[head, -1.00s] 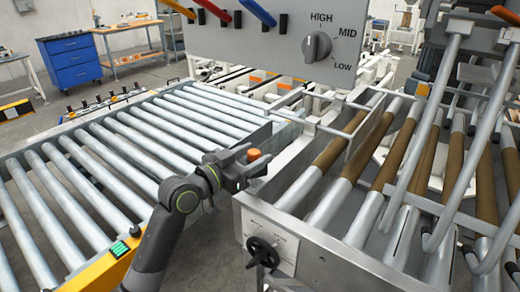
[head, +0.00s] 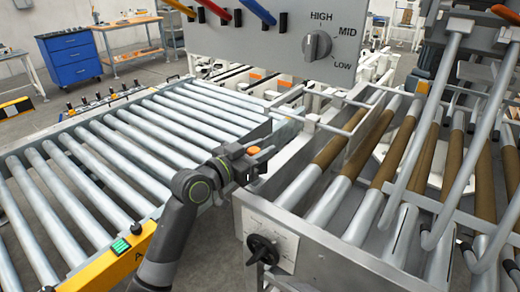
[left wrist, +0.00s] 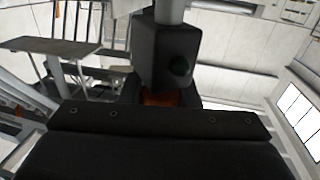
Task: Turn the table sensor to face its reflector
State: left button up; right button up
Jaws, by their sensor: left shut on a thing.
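The table sensor (left wrist: 160,52) is a black block with a dark green round lens, on a grey post in the left wrist view. Its orange cap (head: 253,150) shows in the head view between the roller bed and the grey machine. My left gripper (head: 260,157) is shut on the sensor around its cap end. The fingers hide most of the sensor in the head view. The lens faces a little right of centre in the wrist view. I cannot make out the reflector. My right gripper is not in view.
A roller table (head: 130,135) fills the left. A panel (head: 300,45) with a knob and coloured levers hangs above.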

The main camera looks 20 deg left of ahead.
pick_arm(q)
jog(key=shift+r+n+y+p, duration=0.2)
jog(key=shift+n+y+p, duration=0.15)
jog(key=shift+p, duration=0.2)
jog(key=n+t+y+p, duration=0.1)
jog(key=n+y+p, duration=0.1)
jog(key=y+p, duration=0.1)
jog(key=shift+w+a+t, duration=0.1)
jog(key=shift+a+t, duration=0.05)
jog(key=shift+t, duration=0.25)
jog(key=shift+a+f+n+y+p, duration=0.15)
jog(key=shift+n+y+p, duration=0.4)
jog(key=shift+y+p, duration=0.35)
jog(key=o, duration=1)
jog(key=shift+c, duration=0.2)
